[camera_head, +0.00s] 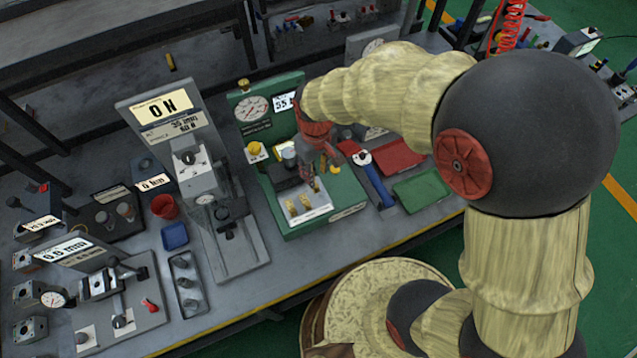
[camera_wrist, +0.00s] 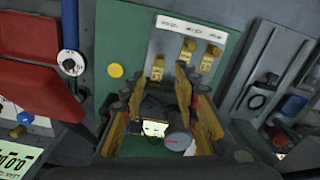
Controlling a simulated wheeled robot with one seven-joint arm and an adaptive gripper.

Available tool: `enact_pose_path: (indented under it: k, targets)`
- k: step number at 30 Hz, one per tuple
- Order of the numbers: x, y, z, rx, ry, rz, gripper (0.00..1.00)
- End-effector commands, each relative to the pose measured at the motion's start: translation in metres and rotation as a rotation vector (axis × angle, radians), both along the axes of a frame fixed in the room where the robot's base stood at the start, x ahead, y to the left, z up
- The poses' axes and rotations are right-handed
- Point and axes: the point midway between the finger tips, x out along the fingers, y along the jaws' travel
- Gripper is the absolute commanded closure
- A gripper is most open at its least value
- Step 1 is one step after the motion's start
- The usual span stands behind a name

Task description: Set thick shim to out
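A green fixture (camera_head: 318,214) on the bench carries a pale plate (camera_head: 303,216) with small yellow tabs (camera_head: 291,208). In the wrist view the plate (camera_wrist: 170,38) has three printed labels, too small to read, and three yellow tabs: left (camera_wrist: 157,70), middle (camera_wrist: 188,47) and right (camera_wrist: 210,58). The left tab sits lower than the middle one. I cannot tell which is the thick shim. My gripper (camera_wrist: 158,86) is open above the fixture, its yellow fingers spread either side of a dark block with a lit display (camera_wrist: 155,128). I see nothing held; contact cannot be told.
A yellow button (camera_wrist: 115,70) is on the green panel left of the tabs. A tall grey press (camera_head: 205,180) stands left of the fixture. A blue-handled tool (camera_head: 377,183), a red tray (camera_head: 398,158) and a green tray (camera_head: 420,191) lie to the right.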

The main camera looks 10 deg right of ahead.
Motion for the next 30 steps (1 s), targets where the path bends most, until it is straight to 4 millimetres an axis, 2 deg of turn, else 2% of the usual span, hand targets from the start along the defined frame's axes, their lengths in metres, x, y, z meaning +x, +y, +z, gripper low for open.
enact_pose_path:
  k: [12, 15, 27, 30]
  targets:
    - [-0.001, -0.001, -0.059, -0.001, 0.004, 0.001, 0.69]
    - [-0.001, -0.001, -0.069, -0.001, 0.004, 0.001, 0.69]
    - [-0.001, -0.001, -0.075, -0.001, 0.002, 0.001, 0.69]
    - [-0.001, -0.001, -0.075, -0.001, 0.002, 0.001, 0.75]
